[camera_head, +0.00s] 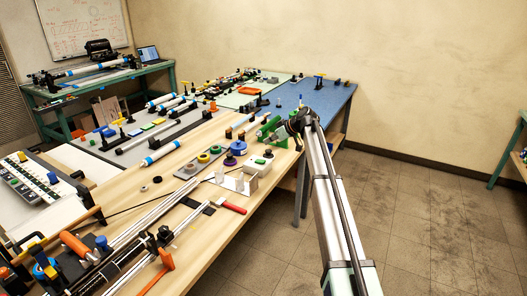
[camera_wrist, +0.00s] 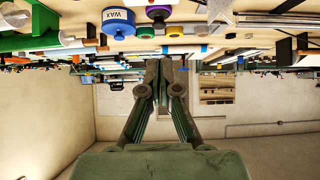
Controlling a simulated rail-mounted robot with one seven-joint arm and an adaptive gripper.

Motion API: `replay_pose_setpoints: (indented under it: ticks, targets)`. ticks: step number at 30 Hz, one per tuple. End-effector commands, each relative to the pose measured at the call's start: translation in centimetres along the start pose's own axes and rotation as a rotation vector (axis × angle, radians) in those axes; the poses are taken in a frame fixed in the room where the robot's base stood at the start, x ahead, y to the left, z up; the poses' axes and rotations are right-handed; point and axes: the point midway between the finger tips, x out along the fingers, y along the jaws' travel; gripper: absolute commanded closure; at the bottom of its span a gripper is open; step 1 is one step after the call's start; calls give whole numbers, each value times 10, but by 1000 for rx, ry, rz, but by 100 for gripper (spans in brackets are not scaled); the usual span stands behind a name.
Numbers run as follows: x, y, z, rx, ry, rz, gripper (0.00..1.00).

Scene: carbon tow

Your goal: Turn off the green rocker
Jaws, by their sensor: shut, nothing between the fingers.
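I cannot make out a green rocker for certain. A white box (camera_head: 259,164) near the table's right edge carries a small greenish spot on top, too small to read as on or off. A switch panel (camera_head: 30,184) with small green parts lies at the far left. My gripper (camera_head: 293,126) is beyond the white box, above the table's right edge, and looks dark there. In the wrist view my gripper (camera_wrist: 166,66) is shut and empty, its fingers close together and touching nothing. The white box is not clear in the wrist view, which is upside down.
A blue wax tub (camera_head: 238,147), a purple ring (camera_head: 230,159) and a green holder (camera_head: 268,129) stand near my gripper. A clear bent stand (camera_head: 233,182) and a red-handled tool (camera_head: 231,207) lie nearer. The floor (camera_head: 420,215) right of the table is free.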

Motion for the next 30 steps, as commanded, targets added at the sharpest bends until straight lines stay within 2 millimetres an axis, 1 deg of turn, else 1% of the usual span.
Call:
replay_pose_setpoints:
  ticks: [3,7,19,22,24,26,27,29,30]
  targets:
    - [-13,1,-2,0,1,2,100]
    - [-19,0,-4,0,0,1,100]
    - [-20,0,-5,8,0,0,100]
    - [-20,0,-5,55,0,1,100]
    - [-20,2,-2,117,-11,11,100]
    - [-23,-2,7,187,-36,31,100]
    - [-26,-10,20,243,-59,51,100]
    - [-19,-26,55,336,-107,75,100]
    - [-12,-34,78,388,-136,86,100]
